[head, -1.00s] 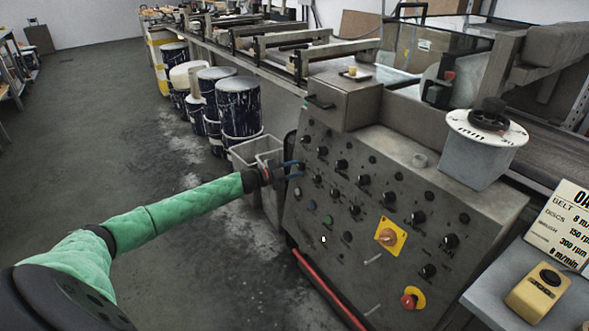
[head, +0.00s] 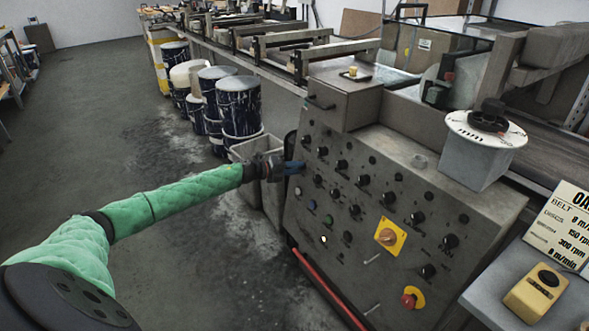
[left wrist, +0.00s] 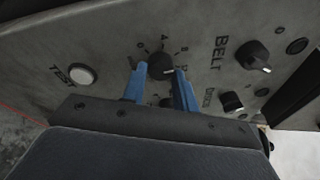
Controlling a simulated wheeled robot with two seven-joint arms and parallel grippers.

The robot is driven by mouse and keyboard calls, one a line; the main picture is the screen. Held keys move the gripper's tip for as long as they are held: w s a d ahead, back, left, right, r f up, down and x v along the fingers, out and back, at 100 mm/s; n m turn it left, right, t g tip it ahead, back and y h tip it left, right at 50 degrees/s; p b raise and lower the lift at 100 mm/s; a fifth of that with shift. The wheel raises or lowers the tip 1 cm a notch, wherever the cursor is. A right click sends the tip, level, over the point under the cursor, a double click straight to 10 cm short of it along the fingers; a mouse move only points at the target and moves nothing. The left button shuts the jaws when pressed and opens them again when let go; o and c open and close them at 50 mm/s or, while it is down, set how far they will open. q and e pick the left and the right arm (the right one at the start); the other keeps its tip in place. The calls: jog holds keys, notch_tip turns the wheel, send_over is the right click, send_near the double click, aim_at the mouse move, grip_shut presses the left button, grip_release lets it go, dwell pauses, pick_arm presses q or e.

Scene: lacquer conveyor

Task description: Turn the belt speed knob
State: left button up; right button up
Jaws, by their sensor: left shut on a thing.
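A grey control panel (head: 400,190) with rows of black knobs stands in front of me in the head view. My left gripper (head: 296,167) is at the panel's upper left edge, fingertips against its face. In the left wrist view, the gripper's blue fingers (left wrist: 160,80) stand on either side of a black knob (left wrist: 160,66) and are shut on it. Numbers including 0, 4 and 8 ring this knob. The word BELT (left wrist: 221,54) is printed to its right, between it and another black knob (left wrist: 253,58). In the head view the gripper hides the held knob. My right gripper is not in view.
A white TEST button (left wrist: 83,76) sits left of the fingers in the wrist view. The panel also bears a yellow-backed switch (head: 389,236) and a red knob (head: 409,300). Grey bins (head: 255,150) and stained buckets (head: 238,105) stand behind the left arm. The floor at left is clear.

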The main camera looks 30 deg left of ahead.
pick_arm(q)
jog(key=m, duration=0.5)
jog(key=shift+g+y, duration=0.3)
jog(key=shift+y, duration=0.1)
jog(key=shift+f, duration=0.1)
jog(key=o, duration=1)
